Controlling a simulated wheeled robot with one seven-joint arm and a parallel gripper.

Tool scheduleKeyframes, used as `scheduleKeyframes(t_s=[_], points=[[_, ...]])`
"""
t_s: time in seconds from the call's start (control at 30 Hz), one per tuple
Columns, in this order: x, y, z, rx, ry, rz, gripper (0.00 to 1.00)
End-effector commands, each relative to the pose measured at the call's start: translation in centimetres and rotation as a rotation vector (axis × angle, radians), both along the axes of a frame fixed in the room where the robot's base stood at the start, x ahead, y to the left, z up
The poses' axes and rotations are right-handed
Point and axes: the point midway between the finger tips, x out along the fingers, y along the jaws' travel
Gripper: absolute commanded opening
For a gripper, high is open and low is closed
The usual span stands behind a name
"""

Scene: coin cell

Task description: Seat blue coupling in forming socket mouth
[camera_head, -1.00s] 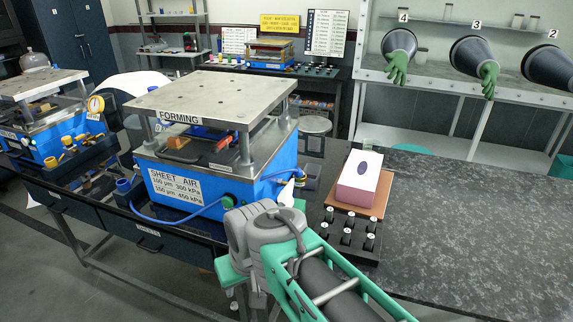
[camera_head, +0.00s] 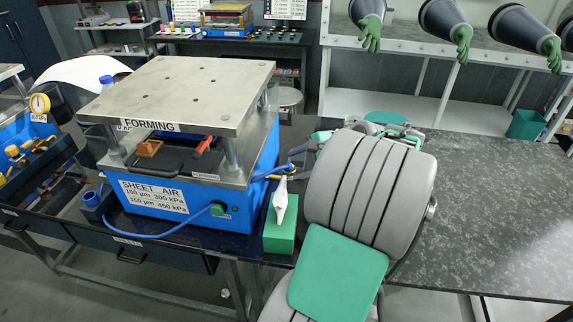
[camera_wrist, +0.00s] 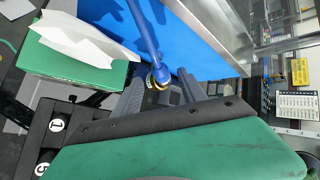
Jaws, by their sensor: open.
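A blue fitting with a brass ring (camera_wrist: 160,76), apparently the blue coupling, ends a blue hose in the wrist view. It lies between the fingertips of my gripper (camera_wrist: 162,82), which is open; I cannot tell whether they touch it. In the head view the brass and blue fitting (camera_head: 290,169) shows at the right side of the blue forming press (camera_head: 240,195). My gripper there is largely hidden behind my arm. The socket mouth cannot be made out clearly, nor whether the coupling sits in it.
A green box (camera_head: 280,232) with a white folded piece (camera_head: 281,200) above it stands close by the press's right corner. A black numbered rack (camera_wrist: 45,135) is near my gripper. The dark bench top (camera_head: 490,215) at right is clear.

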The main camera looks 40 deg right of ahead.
Motion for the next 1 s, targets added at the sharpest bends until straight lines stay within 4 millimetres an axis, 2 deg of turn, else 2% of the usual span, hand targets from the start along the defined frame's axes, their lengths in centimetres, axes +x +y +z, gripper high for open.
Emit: scheduleKeyframes(t_s=[0.1,0.2,0.47,1.0], points=[[1.8,0.1,-1.2,0.002,0.002,0.005,0.49],[2.8,0.3,-2.3,0.000,0.002,0.004,0.49],[3.0,0.2,-2.6,-0.003,0.002,0.002,0.48],[3.0,0.2,-2.6,-0.003,0.002,0.002,0.04]])
